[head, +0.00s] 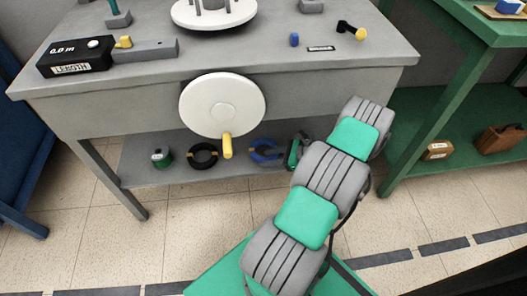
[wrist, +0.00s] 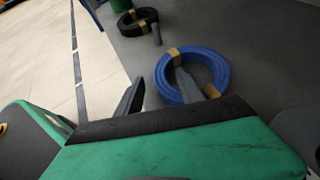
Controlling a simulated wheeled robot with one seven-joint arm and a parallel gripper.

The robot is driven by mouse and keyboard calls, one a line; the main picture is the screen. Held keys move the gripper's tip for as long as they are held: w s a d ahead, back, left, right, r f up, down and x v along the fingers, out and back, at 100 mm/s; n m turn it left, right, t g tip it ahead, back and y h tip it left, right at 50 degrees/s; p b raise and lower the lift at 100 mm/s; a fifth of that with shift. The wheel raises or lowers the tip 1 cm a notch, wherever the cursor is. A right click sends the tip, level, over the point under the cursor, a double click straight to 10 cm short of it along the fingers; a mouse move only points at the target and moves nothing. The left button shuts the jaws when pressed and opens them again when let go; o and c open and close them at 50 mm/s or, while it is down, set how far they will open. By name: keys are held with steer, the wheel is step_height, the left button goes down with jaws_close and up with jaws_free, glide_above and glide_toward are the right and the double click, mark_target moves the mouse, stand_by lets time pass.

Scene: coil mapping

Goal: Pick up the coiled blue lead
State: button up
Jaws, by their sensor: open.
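The coiled blue lead (wrist: 222,68) lies on the grey lower shelf, with yellow bands around it. In the head view the blue lead (head: 262,155) is under the bench, partly hidden at its right. My gripper (wrist: 160,77) is open and empty, low over the shelf beside the coil. In the wrist view its left finger is left of the coil, and its right finger appears over the coil's open middle. I cannot tell its depth there.
A black coil (head: 203,156) and a green spool (head: 161,157) sit further left on the shelf. The bench top (head: 365,60) overhangs it, with a white wheel and yellow crank handle (head: 227,146) in front. A green rack (head: 400,160) stands right.

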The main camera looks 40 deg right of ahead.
steer(key=shift+x, duration=1.15)
steer(key=shift+s, duration=0.1)
jaws_close()
